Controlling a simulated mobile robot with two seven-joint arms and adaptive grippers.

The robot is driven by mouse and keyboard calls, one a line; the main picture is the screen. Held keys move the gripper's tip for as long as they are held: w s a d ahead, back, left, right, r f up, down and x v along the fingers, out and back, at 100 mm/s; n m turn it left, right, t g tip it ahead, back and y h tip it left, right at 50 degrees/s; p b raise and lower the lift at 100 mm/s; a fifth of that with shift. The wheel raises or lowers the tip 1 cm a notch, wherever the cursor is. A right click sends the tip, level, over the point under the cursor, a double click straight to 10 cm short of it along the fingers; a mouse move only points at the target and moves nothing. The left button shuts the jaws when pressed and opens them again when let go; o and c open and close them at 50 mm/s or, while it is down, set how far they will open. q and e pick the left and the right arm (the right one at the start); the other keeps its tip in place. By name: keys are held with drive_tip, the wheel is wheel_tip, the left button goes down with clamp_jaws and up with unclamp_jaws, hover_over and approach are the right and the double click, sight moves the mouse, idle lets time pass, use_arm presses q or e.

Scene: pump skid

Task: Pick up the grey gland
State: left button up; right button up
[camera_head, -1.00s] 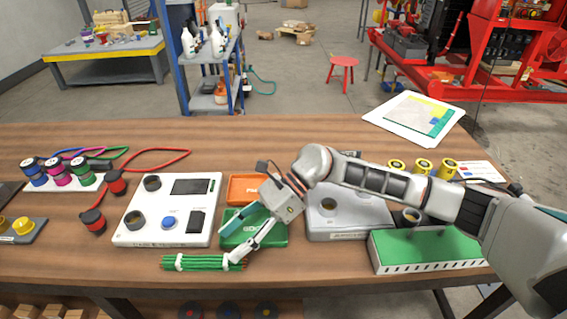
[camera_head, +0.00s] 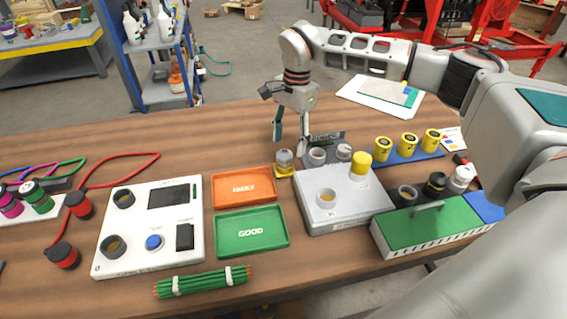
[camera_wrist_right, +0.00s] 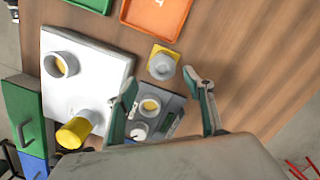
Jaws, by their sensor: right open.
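A grey round piece (camera_head: 284,160) stands on a small yellow base, behind the trays; it also shows in the right wrist view (camera_wrist_right: 162,66). Beside it, a dark grey holder (camera_wrist_right: 174,101) carries a grey ring-shaped piece (camera_head: 317,156) with a tan inside and a pale round-topped piece (camera_head: 344,152). I cannot tell for certain which of these is the grey gland. My right gripper (camera_head: 291,143) points down above these pieces, open and empty. In the right wrist view its fingers (camera_wrist_right: 167,88) straddle the area at the holder and yellow base. My left gripper is out of view.
A light grey box (camera_head: 345,205) with a grey socket and yellow cap stands in front. Orange (camera_head: 216,195) and green (camera_head: 220,248) trays lie left of it. Yellow cylinders on a blue strip (camera_head: 400,158) stand to the right. Bare wood lies behind the orange tray.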

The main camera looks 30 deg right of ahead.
sight(285, 152)
drive_tip(key=f, duration=0.1)
drive_tip(key=a+f, duration=0.1)
drive_tip(key=f, duration=0.1)
drive_tip(key=shift+a+f, duration=0.15)
drive_tip(key=shift+f, duration=0.75)
drive_tip(key=shift+a, duration=0.1)
drive_tip(key=shift+c, duration=0.4)
drive_tip(key=c, duration=1.2)
drive_tip(key=shift+c, duration=0.2)
wheel_tip(285, 152, up, 20)
drive_tip(key=p, duration=0.1)
